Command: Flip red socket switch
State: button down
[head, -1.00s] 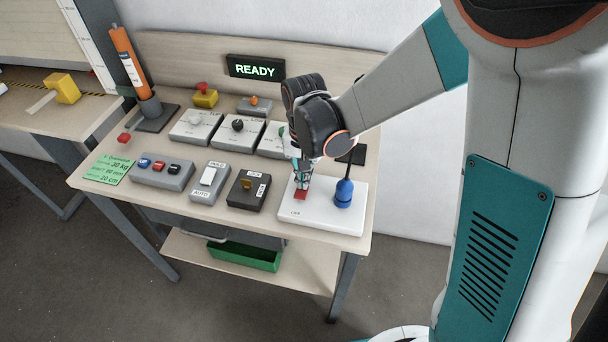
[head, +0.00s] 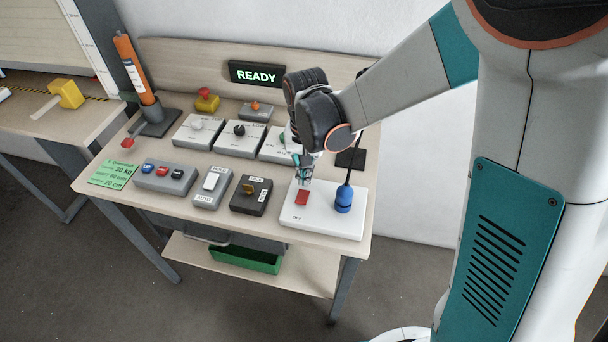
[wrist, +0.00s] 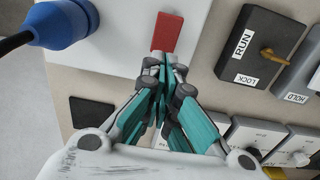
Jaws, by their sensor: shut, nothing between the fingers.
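The red socket switch (head: 302,197) sits on the white socket plate (head: 322,222) at the front right of the table, beside the blue plug (head: 344,197). The plate's lettering near the switch appears to read OFF. My gripper (head: 304,182) is shut and empty, just behind the switch in the head view. In the wrist view the shut fingertips (wrist: 152,64) point at the near end of the red switch (wrist: 167,32). I cannot tell whether they touch it. The blue plug (wrist: 65,22) is at the upper left there.
A black RUN/LOCK box (head: 251,195) with a knob stands left of the plate. A grey AUTO/HOLD box (head: 212,188) and a button box (head: 165,177) are further left. Dial boxes (head: 240,139) stand behind. A sign (head: 257,73) reads READY.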

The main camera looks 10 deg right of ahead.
notch_tip(320, 180, up, 12)
jog(key=w+p, duration=0.2)
jog(key=p, duration=0.1)
jog(key=shift+d+p, duration=0.35)
jog(key=shift+p, duration=0.05)
jog(key=shift+r, duration=0.1)
jog(key=shift+s+d, duration=0.1)
